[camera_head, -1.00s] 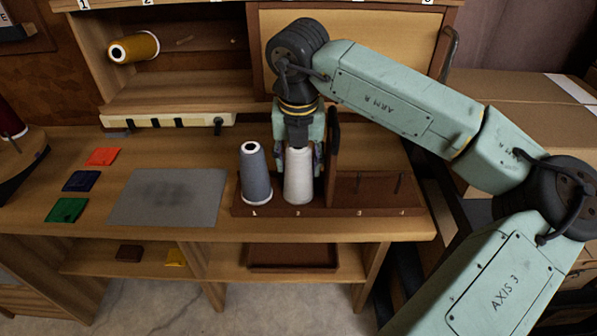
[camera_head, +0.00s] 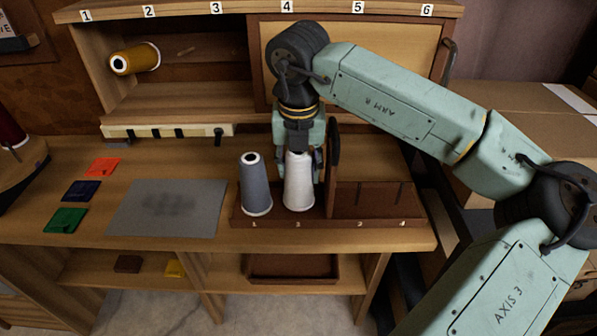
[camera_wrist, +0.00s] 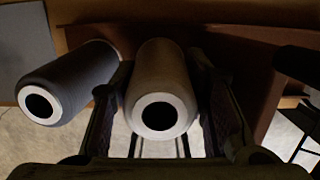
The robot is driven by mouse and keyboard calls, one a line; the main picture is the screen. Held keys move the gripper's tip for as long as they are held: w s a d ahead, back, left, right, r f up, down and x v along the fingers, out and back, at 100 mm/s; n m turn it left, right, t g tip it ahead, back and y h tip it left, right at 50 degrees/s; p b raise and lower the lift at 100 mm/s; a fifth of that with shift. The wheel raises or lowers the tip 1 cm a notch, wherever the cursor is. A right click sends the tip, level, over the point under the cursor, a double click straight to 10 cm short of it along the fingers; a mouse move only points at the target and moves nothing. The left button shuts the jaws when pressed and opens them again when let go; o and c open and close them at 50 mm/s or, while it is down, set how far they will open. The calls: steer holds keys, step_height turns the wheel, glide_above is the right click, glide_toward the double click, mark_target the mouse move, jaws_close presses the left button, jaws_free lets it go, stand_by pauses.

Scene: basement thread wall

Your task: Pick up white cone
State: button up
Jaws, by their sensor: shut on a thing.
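The white cone (camera_head: 298,183) stands upright in the brown rack (camera_head: 345,218) at the place marked 2. Its top end also shows in the wrist view (camera_wrist: 160,105), between the two fingers. My gripper (camera_head: 300,160) points down over the cone and is shut on its upper part, one finger on each side. I cannot tell whether the cone's base touches the rack floor.
A grey cone (camera_head: 256,185) stands close on the left at place 1. A dark upright divider (camera_head: 333,150) is just right of my gripper. Places 3 and 4 hold only thin pegs.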

step_height(320, 180, up, 17)
steer(key=b, duration=0.1)
steer(key=shift+f, duration=0.15)
steer(key=shift+s, duration=0.1)
stand_by(0.5)
